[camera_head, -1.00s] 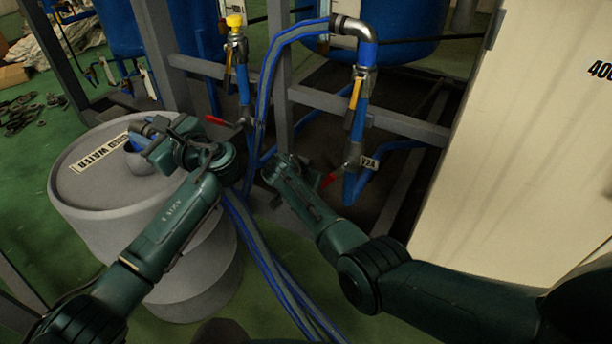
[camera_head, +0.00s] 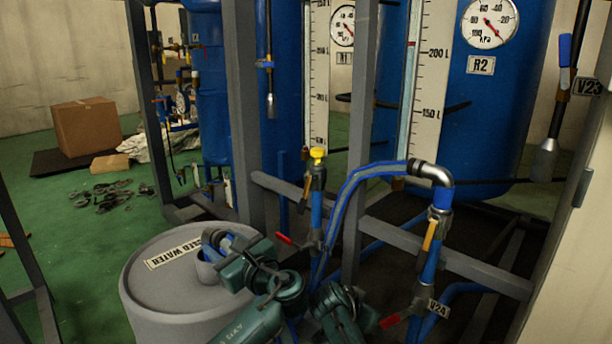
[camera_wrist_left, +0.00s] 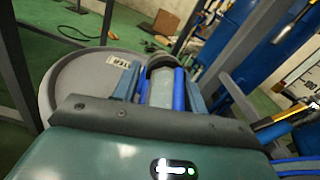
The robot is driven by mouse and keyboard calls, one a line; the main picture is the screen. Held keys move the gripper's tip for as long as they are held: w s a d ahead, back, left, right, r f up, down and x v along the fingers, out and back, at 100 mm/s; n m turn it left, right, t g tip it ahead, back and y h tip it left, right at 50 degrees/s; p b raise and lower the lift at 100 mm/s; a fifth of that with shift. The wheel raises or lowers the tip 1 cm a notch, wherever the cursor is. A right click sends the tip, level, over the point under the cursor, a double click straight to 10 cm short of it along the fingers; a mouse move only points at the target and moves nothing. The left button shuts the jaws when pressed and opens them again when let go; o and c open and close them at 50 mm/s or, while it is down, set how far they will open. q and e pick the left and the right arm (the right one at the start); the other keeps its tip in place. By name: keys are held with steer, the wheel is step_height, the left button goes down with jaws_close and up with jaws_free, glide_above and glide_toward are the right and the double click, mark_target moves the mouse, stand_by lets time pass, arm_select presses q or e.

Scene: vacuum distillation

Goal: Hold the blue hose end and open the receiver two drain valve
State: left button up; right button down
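The blue hose end (camera_head: 218,238) points into the opening on top of the grey drum (camera_head: 150,290). My left gripper (camera_head: 236,252) is around it. In the left wrist view, the blue-and-grey hose end (camera_wrist_left: 165,88) lies between the two fingers (camera_wrist_left: 160,95), which look closed against its sides. The valve tagged V24 (camera_head: 437,308) has a red handle (camera_head: 392,320) and stands on blue piping below the R2 tank (camera_head: 480,110). My right gripper (camera_head: 342,296) is just left of that handle, with a visible gap. Its fingertips are too unclear to read.
Another red-handled valve (camera_head: 284,239) sits under a yellow-capped pipe (camera_head: 317,155) near the drum. Grey frame posts (camera_head: 362,130) and rails (camera_head: 480,268) stand around the piping. A valve tagged V23 (camera_head: 588,86) is at upper right. Open green floor (camera_head: 75,240) lies left.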

arm_select(q)
steer(key=shift+o, duration=1.4)
steer(key=shift+r, duration=0.1)
